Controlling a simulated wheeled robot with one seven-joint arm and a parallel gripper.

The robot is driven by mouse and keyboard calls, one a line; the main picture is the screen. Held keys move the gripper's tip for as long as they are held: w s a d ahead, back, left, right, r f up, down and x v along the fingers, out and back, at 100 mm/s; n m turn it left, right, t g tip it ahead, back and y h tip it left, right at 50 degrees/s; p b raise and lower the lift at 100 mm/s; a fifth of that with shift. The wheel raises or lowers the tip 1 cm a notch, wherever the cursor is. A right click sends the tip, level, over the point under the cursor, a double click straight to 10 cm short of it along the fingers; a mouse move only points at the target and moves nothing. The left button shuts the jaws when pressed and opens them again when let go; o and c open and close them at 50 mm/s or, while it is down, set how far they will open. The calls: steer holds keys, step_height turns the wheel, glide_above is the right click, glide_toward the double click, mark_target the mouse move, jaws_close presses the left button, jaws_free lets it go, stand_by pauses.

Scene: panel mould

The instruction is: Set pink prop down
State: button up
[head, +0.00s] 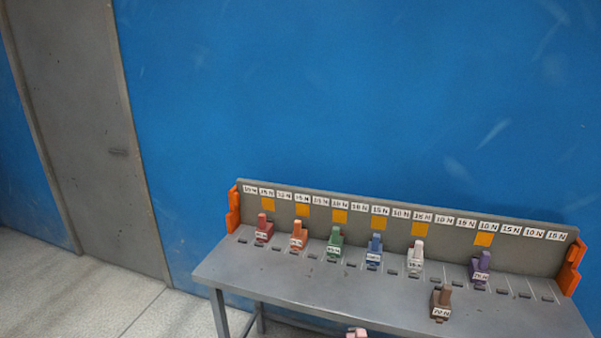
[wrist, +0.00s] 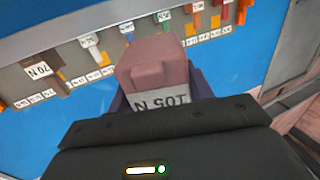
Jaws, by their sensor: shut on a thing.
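The pink prop (wrist: 160,62) fills the middle of the wrist view, with a white label that reads upside down, apparently "105 N". My gripper (wrist: 158,92) is shut on it, with dark fingers on both sides of the block. In the head view only the top of the pink prop (head: 357,333) shows at the bottom edge, in front of the grey bench (head: 290,278). My gripper is out of the head view. The lower part of the prop is hidden.
Red (head: 264,230), orange (head: 298,237), green (head: 335,243), blue (head: 374,247), white (head: 415,258) and purple (head: 480,270) props stand along the bench's labelled back panel (head: 520,257). A brown prop (head: 441,303) stands nearer the front. Orange brackets (head: 234,208) cap the panel ends.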

steer(key=shift+r, duration=0.1)
stand_by(0.3)
steer(key=s+f, duration=0.2)
steer(key=f, duration=0.1)
steer(key=s+f, duration=0.1)
steer(key=f, duration=0.1)
steer(key=shift+s, duration=0.4)
steer(key=shift+s+f, duration=0.25)
stand_by(2.1)
